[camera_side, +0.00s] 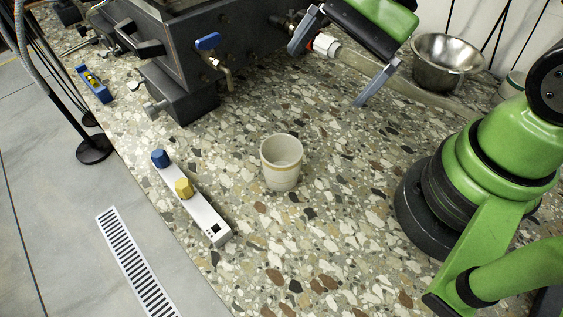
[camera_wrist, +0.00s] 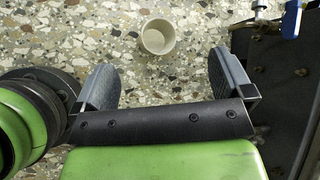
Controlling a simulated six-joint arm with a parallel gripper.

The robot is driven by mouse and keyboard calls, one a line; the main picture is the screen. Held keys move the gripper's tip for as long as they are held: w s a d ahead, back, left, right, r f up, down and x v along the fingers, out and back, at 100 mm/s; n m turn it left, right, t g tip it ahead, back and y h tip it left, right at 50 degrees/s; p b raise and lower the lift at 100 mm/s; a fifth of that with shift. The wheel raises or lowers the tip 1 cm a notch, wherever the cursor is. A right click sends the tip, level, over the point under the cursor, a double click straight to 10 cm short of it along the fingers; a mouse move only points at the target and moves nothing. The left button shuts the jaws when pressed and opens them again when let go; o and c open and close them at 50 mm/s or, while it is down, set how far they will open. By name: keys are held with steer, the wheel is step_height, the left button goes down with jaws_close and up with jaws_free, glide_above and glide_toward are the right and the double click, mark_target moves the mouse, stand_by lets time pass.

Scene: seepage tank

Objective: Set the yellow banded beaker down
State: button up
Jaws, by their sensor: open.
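My gripper (camera_side: 333,66) is above and behind the beaker in the side view, near the dark tank. Its two grey fingers are spread wide with nothing between them, as the wrist view (camera_wrist: 160,75) also shows.
A white strip (camera_side: 205,218) with a blue knob (camera_side: 160,158) and a yellow knob (camera_side: 184,188) lies left of the beaker. The dark tank (camera_side: 215,45) with a blue-handled valve (camera_side: 207,42) stands behind. A steel bowl (camera_side: 447,62) sits at back right. Counter in front is clear.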

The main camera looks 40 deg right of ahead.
mark_target(266, 173)
steer(key=w+a+f+m, duration=0.1)
steer(key=a+f+m, duration=0.1)
steer(key=f, duration=0.3)
steer(key=a+f+m, duration=0.2)
steer(key=f, duration=0.3)
steer(key=w+a+f+m, duration=0.1)
steer(key=a+f+m, duration=0.1)
steer(key=f, duration=0.3)
steer(key=shift+w, duration=0.35)
steer(key=shift+r, duration=0.1)
steer(key=c, duration=1.1)
steer(key=shift+o, duration=0.2)
